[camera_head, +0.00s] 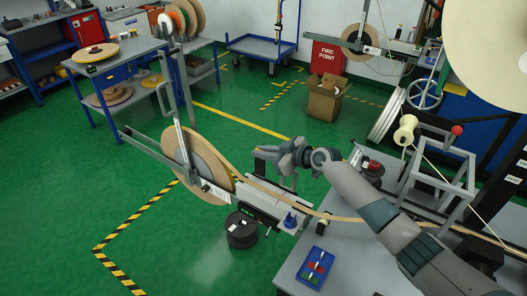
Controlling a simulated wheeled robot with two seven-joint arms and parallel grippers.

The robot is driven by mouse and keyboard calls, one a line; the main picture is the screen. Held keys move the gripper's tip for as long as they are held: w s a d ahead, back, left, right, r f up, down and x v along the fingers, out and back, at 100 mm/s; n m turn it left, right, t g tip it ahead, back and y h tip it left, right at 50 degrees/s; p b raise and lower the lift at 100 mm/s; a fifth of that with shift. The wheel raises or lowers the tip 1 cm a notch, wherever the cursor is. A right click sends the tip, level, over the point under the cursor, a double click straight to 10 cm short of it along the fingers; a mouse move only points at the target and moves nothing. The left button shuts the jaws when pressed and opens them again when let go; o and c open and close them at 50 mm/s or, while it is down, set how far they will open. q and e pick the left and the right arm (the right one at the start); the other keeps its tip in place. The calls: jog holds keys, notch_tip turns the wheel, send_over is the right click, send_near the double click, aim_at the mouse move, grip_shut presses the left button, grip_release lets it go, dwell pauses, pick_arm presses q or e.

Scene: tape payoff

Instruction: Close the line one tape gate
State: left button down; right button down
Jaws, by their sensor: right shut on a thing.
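My right arm comes in from the lower right. Its gripper (268,155) is at the line one payoff, above the guide the tape runs along. It is shut on what looks like the dark upright part of the tape gate (259,166). The fingertips are small and partly hidden, so the exact hold and how far the gate stands open cannot be told. The tan tape (290,206) runs from the large reel (191,163) on the left, under my gripper, towards the lower right. My left gripper is not in view.
A black spool (241,230) sits on the floor below the guide. A grey frame with a red knob (457,130) stands right of my arm. A cardboard box (325,98) stands on the open green floor behind.

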jog(key=shift+n, duration=0.4)
jog(key=shift+s+a+f+b, duration=0.3)
jog(key=shift+s+a, duration=0.2)
jog(key=shift+s, duration=0.2)
jog(key=shift+s+a+f+b, duration=0.15)
jog(key=shift+s+a+b, duration=0.1)
jog(key=shift+s+a, duration=0.4)
jog(key=shift+s+a+f+b, duration=0.25)
jog(key=shift+s+a+b, duration=0.1)
jog(key=shift+s, duration=0.45)
